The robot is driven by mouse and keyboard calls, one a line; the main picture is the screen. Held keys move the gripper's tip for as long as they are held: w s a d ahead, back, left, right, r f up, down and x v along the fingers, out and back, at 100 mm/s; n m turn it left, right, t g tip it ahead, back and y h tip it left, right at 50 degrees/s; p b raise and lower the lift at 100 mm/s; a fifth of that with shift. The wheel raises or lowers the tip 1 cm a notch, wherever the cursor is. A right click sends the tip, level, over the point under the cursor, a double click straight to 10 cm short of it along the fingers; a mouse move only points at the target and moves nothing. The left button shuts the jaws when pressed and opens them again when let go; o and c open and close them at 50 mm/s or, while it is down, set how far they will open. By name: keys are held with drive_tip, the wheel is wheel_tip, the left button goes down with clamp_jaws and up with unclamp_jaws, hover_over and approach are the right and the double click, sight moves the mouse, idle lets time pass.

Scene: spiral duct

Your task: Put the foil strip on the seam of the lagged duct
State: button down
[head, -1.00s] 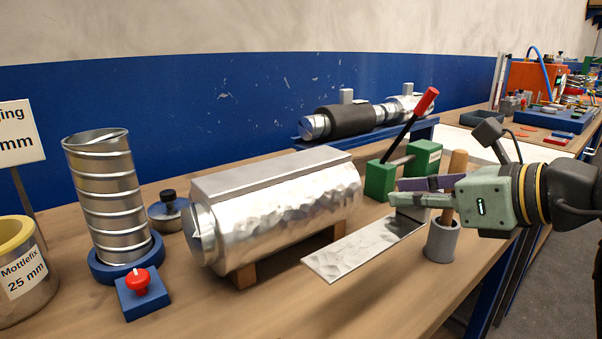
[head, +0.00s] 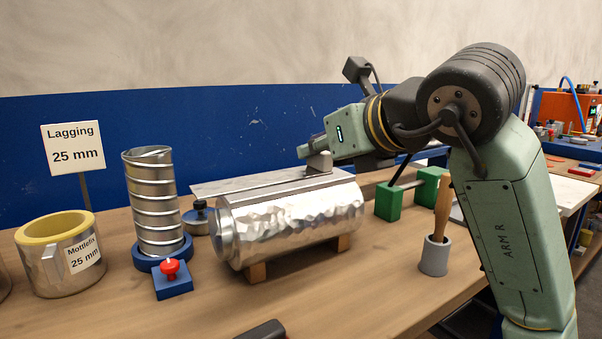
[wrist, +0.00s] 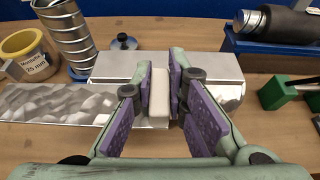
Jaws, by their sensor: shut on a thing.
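The lagged duct (head: 290,225), a crinkled silver cylinder on wooden supports, lies on the bench in the head view. A flat band (head: 265,190) runs along its top; it also shows in the wrist view (wrist: 205,66). My gripper (head: 313,160) is above the duct's right part. In the wrist view my gripper (wrist: 160,95) is shut on the pale grip block of the foil strip (wrist: 55,104). The strip reaches left from the block, and in the head view the strip (head: 230,184) sticks out past the duct's left end. Whether it touches the duct is unclear.
The spiral duct piece (head: 155,205), a red-knobbed blue block (head: 172,280) and a yellow-rimmed pot (head: 60,262) stand left. Green blocks (head: 389,202) and a grey cup with a wooden handle (head: 434,257) are right. The bench front is mostly clear.

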drive_tip(key=w+p, duration=0.1)
drive_tip(key=w, duration=0.4)
drive_tip(key=w+d+f+p, duration=0.1)
drive_tip(key=w, duration=0.4)
drive_tip(key=w+p, duration=0.1)
drive_tip(key=w, duration=0.3)
drive_tip(key=shift+w+d+f+p, duration=0.2)
drive_tip(key=shift+w+d+p, duration=0.05)
drive_tip(key=shift+w+p, duration=0.15)
drive_tip(key=shift+w+f, duration=0.1)
drive_tip(key=shift+f, duration=1.75)
drive_tip(key=shift+f, duration=0.15)
drive_tip(key=c, duration=1.6)
unclamp_jaws()
drive_tip(key=shift+r+p, duration=0.2)
drive_tip(key=shift+p, duration=0.1)
drive_tip(key=b+v, duration=0.2)
drive_tip(key=v, duration=1)
drive_tip(key=shift+b, duration=0.4)
